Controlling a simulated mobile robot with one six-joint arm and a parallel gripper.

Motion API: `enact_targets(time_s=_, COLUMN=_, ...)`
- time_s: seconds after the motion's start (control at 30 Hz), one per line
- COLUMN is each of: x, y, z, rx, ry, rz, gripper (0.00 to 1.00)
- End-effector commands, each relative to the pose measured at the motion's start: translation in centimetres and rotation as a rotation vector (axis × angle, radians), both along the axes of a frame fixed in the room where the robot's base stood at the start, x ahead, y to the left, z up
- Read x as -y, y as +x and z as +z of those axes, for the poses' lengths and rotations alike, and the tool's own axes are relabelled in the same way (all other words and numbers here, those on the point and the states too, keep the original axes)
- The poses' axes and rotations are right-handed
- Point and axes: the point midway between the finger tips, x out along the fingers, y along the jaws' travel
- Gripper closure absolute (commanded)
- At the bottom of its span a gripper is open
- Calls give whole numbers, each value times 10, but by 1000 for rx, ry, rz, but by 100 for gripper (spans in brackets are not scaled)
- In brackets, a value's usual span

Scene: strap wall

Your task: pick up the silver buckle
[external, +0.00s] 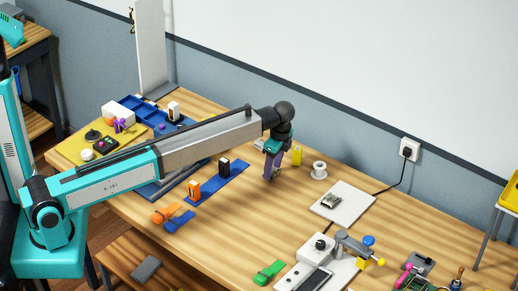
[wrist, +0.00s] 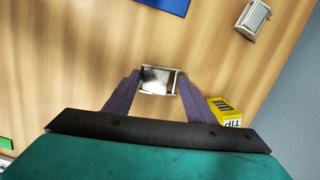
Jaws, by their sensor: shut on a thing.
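The silver buckle (wrist: 158,79) is a small rectangular metal frame, seen in the wrist view between the tips of my gripper's two purple fingers. My gripper (wrist: 157,88) is shut on it, with a finger at its left and right sides. In the external view my gripper (external: 272,178) points down at the middle of the wooden table, close to its surface. The buckle is too small and covered by the fingers to make out clearly there, and I cannot tell whether it touches the table.
A yellow box (wrist: 225,111) stands close beside my right finger in the wrist view. Another silver buckle (wrist: 254,18) lies near the wall.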

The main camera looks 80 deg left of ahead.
Motion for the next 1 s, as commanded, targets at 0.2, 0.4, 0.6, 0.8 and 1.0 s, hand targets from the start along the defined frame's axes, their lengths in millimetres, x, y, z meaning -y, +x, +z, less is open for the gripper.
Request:
enact_targets(time_s=0.2, x=2, y=-3, z=16, rx=1, ry=1, rz=0, gripper=74)
enact_targets(time_s=0.4, x=10, y=-22, z=17, rx=1, ry=1, rz=0, gripper=74)
enact_targets(time_s=0.6, x=21, y=-45, z=18, rx=1, ry=1, rz=0, gripper=74)
enact_targets(time_s=0.8, x=32, y=-69, z=21, rx=2, ry=1, rz=0, gripper=74)
enact_targets(time_s=1.0, x=43, y=-94, z=23, rx=1, ry=1, rz=0, gripper=74)
